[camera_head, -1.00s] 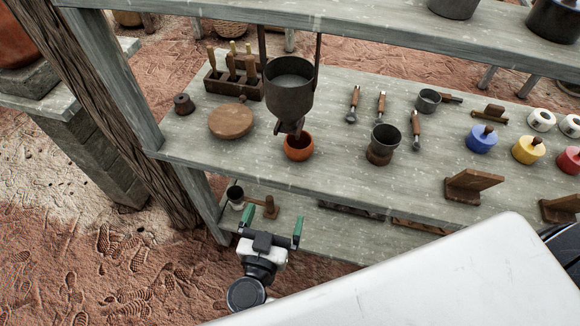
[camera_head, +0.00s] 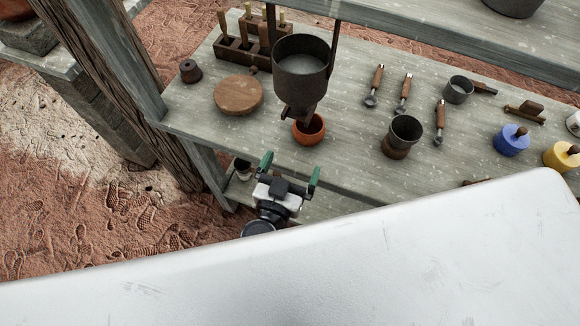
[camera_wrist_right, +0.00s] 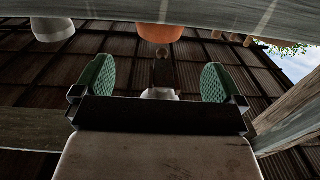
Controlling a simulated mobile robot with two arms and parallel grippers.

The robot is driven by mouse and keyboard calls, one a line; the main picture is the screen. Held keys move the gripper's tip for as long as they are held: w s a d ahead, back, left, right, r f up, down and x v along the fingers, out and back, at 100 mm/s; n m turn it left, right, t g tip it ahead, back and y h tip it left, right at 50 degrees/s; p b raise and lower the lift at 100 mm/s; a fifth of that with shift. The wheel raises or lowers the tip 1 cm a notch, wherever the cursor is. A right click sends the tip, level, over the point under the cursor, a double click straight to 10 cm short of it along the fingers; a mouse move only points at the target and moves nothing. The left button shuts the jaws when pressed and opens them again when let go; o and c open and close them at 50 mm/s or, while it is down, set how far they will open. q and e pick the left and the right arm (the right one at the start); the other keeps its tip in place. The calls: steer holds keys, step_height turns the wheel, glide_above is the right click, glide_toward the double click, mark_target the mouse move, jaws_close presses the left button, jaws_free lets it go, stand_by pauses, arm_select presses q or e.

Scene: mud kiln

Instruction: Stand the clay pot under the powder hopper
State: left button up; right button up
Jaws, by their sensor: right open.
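The orange clay pot (camera_head: 315,133) stands upright on the upper shelf, just below the spout of the dark metal powder hopper (camera_head: 301,85). In the head view the spout overlaps the pot's left rim. In the right wrist view, which is upside down, the pot (camera_wrist_right: 160,33) is in line with the spout. My right gripper (camera_head: 290,170), with green finger pads, is open and empty. It is in front of the shelf's near edge, apart from the pot. My left gripper is not in view.
A round wooden board (camera_head: 238,95) and a tool rack (camera_head: 243,52) are left of the hopper. A dark cup (camera_head: 405,130) stands right of the pot, with several scoops behind it. A wooden post (camera_head: 110,90) rises at the left. Bare shelf (camera_head: 350,150) lies between pot and cup.

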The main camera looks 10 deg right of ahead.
mark_target(304, 137)
steer(key=x, duration=0.8)
steer(key=shift+w+d+r+p, duration=0.15)
steer(key=shift+w+p, duration=0.1)
steer(key=shift+p, duration=0.15)
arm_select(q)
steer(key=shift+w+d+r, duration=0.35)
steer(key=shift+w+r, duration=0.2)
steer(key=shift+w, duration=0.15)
arm_select(e)
steer(key=shift+x, duration=0.8)
